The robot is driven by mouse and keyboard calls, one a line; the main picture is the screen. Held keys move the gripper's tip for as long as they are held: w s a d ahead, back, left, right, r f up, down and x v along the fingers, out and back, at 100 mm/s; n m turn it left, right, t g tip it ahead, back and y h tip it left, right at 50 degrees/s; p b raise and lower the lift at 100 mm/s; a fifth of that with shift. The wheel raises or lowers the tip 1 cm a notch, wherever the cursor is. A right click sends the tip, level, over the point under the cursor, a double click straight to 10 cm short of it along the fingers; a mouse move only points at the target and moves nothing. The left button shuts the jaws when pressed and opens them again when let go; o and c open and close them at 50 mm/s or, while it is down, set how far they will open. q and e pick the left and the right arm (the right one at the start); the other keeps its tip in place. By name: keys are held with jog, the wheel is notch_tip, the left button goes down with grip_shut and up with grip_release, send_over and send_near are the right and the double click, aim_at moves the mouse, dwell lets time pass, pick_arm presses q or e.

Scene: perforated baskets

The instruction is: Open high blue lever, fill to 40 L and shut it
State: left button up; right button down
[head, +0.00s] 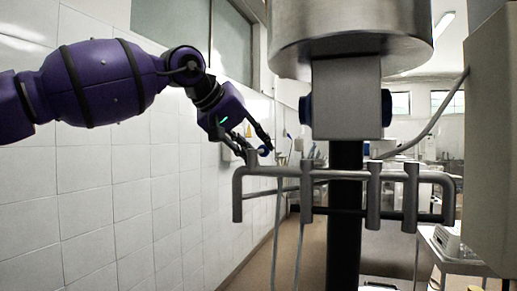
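My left gripper (256,151) reaches in from the left, its two dark fingers spread apart. No litre scale is readable. My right gripper is not in view.
A white tiled wall (100,195) runs along the left. A black column (345,225) stands behind the pipe frame. A beige cabinet (490,140) with a grey hose (440,115) is at the right. A low table (460,262) stands at lower right.

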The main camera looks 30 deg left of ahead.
pick_arm(q)
jog(key=shift+a, duration=0.1)
grip_shut()
jog(key=shift+s, duration=0.2)
